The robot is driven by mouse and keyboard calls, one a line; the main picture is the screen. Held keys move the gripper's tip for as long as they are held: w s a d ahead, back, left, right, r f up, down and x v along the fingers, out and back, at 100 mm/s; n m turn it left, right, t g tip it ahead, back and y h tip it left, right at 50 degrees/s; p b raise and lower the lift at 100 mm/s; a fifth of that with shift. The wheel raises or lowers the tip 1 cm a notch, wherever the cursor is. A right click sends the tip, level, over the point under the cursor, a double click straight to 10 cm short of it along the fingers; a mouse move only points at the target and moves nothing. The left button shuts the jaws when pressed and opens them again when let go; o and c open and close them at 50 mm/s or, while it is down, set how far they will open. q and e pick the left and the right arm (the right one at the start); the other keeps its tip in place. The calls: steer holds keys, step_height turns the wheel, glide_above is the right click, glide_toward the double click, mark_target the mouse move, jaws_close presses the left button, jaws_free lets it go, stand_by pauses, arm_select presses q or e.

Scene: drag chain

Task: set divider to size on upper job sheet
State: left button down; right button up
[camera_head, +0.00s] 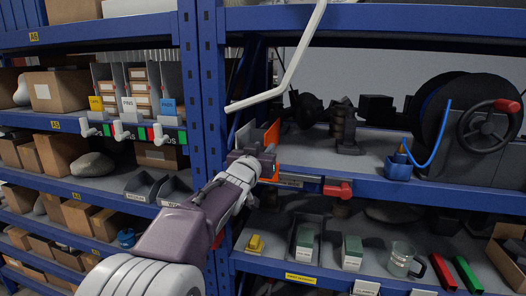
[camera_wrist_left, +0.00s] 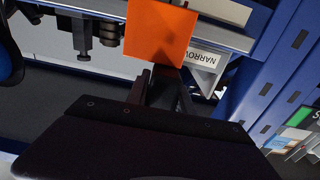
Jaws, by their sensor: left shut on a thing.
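The orange divider (camera_head: 272,135) stands at the front edge of the right-hand shelf, beside the blue upright. In the left wrist view it is a flat orange plate (camera_wrist_left: 158,32) just beyond the fingers. My left gripper (camera_head: 268,163) is at the shelf edge, shut on the divider; its dark fingers (camera_wrist_left: 165,92) meet the plate's lower part, and the exact grip is partly hidden. A label reading NARROW (camera_wrist_left: 204,59) is on the rail beside the plate. I cannot make out which paper is the upper job sheet. My right gripper is not in view.
A red handle (camera_head: 338,190) sits on the shelf-front rail right of the divider. A blue cup (camera_head: 398,168) and a dark reel (camera_head: 445,105) stand farther right. A pale bent bar (camera_head: 290,82) hangs above. Bins and a glass mug (camera_head: 402,258) are below.

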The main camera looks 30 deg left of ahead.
arm_select(q)
steer(key=shift+f, duration=0.2)
steer(key=c, duration=1.5)
jaws_free()
steer(key=shift+w+d+r, duration=0.1)
steer(key=shift+w+d, duration=0.05)
steer(key=shift+d, duration=0.45)
steer(key=shift+w+d+r, duration=0.1)
steer(key=shift+w+d, duration=0.05)
steer(key=shift+d, duration=0.45)
steer(key=shift+c, duration=0.2)
steer(key=o, duration=0.4)
steer(key=shift+s+a+f, duration=0.1)
steer(key=shift+s+a, duration=0.15)
steer(key=shift+a, duration=0.6)
steer(key=shift+d, duration=0.6)
steer(key=p+v, duration=0.4)
steer(key=v, duration=0.4)
steer(key=shift+s+a, duration=0.1)
steer(key=shift+s, duration=0.3)
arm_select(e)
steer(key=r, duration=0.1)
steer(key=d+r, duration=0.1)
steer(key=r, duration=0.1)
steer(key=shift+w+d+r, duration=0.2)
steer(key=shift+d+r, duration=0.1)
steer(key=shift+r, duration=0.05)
